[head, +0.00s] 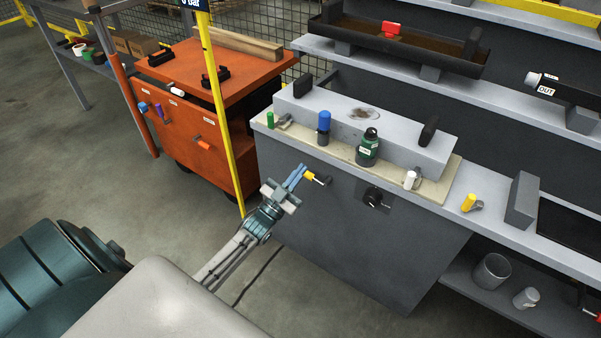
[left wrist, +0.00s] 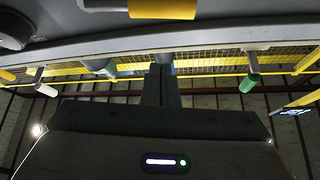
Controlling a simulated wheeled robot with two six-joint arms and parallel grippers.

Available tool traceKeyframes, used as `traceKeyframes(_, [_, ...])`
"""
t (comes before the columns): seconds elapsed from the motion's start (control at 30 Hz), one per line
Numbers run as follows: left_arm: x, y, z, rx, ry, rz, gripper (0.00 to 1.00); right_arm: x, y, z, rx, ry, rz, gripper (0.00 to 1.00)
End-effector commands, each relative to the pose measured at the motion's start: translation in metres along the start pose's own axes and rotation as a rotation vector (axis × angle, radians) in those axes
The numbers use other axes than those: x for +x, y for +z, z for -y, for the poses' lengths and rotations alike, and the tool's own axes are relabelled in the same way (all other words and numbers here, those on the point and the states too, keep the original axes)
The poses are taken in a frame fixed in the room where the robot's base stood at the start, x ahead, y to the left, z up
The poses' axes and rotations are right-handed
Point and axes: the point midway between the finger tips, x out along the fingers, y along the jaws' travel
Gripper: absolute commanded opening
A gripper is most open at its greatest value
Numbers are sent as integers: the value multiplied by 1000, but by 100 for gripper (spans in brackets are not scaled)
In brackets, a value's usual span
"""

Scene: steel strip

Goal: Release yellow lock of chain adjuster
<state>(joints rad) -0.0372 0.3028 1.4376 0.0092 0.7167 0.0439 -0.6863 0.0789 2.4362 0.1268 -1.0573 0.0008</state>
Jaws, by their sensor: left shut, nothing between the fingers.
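A small yellow handle (head: 311,176) on a dark pin sticks out from the front of the grey cabinet. My left gripper (head: 301,168) is shut and empty, with its fingertips just left of this handle; I cannot tell whether they touch it. In the left wrist view the closed fingers (left wrist: 161,85) point up at the picture's middle, and a yellow cylinder (left wrist: 162,9) shows at the top edge. A second yellow handle (head: 468,202) stands on the cabinet top at the right. I cannot tell which yellow part is the adjuster's lock. My right gripper is not in view.
A black knob (head: 374,199) sits on the cabinet front. An orange cart (head: 200,135) and yellow post (head: 222,110) are at the left.

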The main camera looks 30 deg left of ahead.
Motion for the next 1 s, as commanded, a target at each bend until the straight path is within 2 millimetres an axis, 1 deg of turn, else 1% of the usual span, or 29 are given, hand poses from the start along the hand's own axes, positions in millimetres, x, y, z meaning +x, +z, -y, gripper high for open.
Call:
traceKeyframes(0.03, [-20,5,-2,-2,2,11,0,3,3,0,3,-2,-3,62])
traceKeyframes(0.1, [-36,5,-3,0,2,10,0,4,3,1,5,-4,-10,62])
traceKeyframes(0.23, [-61,4,-4,-1,2,9,0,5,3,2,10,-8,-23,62])
traceKeyframes(0.3, [-71,4,-4,0,1,8,0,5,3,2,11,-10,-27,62])
traceKeyframes(0.4, [-81,3,-4,0,1,6,0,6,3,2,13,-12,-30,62])
traceKeyframes(0.57, [-87,3,-4,-1,0,6,0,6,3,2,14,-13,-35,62])
traceKeyframes(1.0, [-87,3,-4,0,0,6,0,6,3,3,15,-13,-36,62])
